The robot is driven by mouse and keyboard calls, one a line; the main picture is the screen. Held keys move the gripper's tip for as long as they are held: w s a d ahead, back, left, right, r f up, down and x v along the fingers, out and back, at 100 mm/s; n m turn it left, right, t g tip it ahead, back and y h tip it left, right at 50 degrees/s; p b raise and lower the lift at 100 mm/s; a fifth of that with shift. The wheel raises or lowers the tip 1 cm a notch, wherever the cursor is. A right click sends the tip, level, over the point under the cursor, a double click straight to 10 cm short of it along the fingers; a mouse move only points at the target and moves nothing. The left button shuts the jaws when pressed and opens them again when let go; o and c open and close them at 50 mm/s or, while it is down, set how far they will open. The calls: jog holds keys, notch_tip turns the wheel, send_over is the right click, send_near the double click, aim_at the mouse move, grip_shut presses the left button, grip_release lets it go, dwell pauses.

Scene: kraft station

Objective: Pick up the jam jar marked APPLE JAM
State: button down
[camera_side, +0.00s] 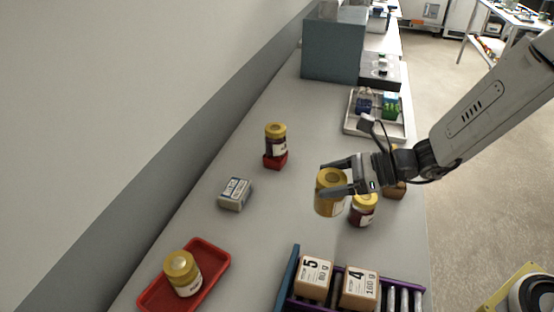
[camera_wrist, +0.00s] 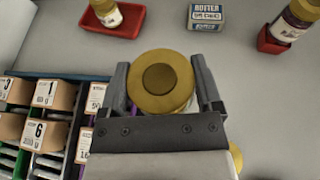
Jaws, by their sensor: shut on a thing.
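My gripper (camera_side: 338,178) is shut on a jam jar (camera_side: 329,200) with a gold lid and amber contents. The jar is upright and appears to be held above the table. The wrist view shows its lid (camera_wrist: 162,85) from above, between the two fingers of my gripper (camera_wrist: 160,78). Its label is mostly turned away, and I cannot read it. A dark red jar (camera_side: 363,212) with a gold lid stands on the table just right of the held jar. Another dark red jar (camera_side: 276,146) stands in a small red holder (camera_side: 275,162).
A pale jar (camera_side: 187,281) stands on a red tray (camera_side: 220,252) at the near left. A butter pack (camera_side: 235,194) lies mid-table. Numbered boxes (camera_side: 313,279) sit on a roller rack (camera_side: 289,275) in front. A white tray (camera_side: 355,130) with small boxes is behind.

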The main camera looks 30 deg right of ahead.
jog(key=shift+s+d+r, duration=0.25)
jog(key=shift+s+r, duration=0.05)
jog(key=shift+s, duration=0.3)
jog(key=shift+s+d+r, duration=0.2)
jog(key=shift+s+r, duration=0.1)
jog(key=shift+s, duration=0.3)
jog(key=shift+w+d, duration=0.1)
